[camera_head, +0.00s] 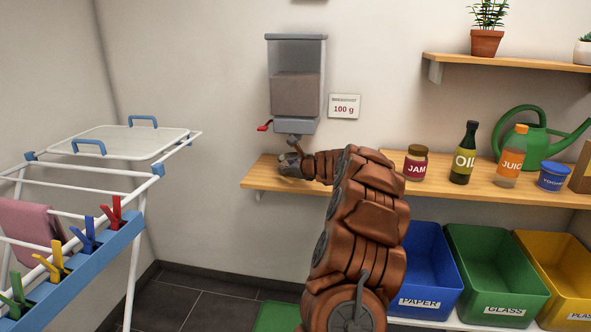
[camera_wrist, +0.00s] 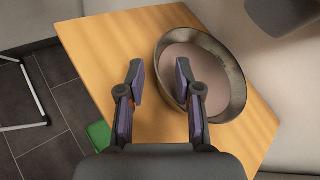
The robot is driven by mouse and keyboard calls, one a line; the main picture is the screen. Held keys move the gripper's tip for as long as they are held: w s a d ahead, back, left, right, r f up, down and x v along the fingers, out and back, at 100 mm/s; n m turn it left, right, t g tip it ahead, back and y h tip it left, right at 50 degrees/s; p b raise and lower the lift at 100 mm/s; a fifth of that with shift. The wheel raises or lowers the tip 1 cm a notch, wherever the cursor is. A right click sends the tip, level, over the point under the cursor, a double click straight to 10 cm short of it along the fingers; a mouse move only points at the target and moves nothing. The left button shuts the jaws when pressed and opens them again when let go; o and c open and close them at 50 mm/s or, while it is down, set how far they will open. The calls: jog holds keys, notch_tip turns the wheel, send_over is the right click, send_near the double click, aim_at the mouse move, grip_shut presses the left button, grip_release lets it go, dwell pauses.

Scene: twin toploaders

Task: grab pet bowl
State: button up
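The pet bowl (camera_wrist: 238,92) is round and grey with a flat brownish filling or floor; I cannot tell which. It sits on the wooden shelf (camera_wrist: 90,42) in the wrist view. My gripper (camera_wrist: 159,73) is open over its left rim. One finger overlaps the bowl's inside and the other is over the shelf outside it. A gap shows between the fingers, and I cannot tell whether either touches the rim. In the head view my gripper (camera_head: 290,161) is at the shelf's left end, below the dispenser, and the bowl is mostly hidden or unclear there.
A wall dispenser (camera_head: 297,92) with a red lever hangs just above my gripper. A jam jar (camera_head: 416,163) and bottles stand farther right on the shelf. Coloured bins (camera_head: 490,270) are below. A drying rack (camera_head: 80,220) stands at left.

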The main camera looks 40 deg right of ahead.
jog(key=shift+x, duration=1.05)
jog(key=shift+c, duration=0.4)
grip_shut()
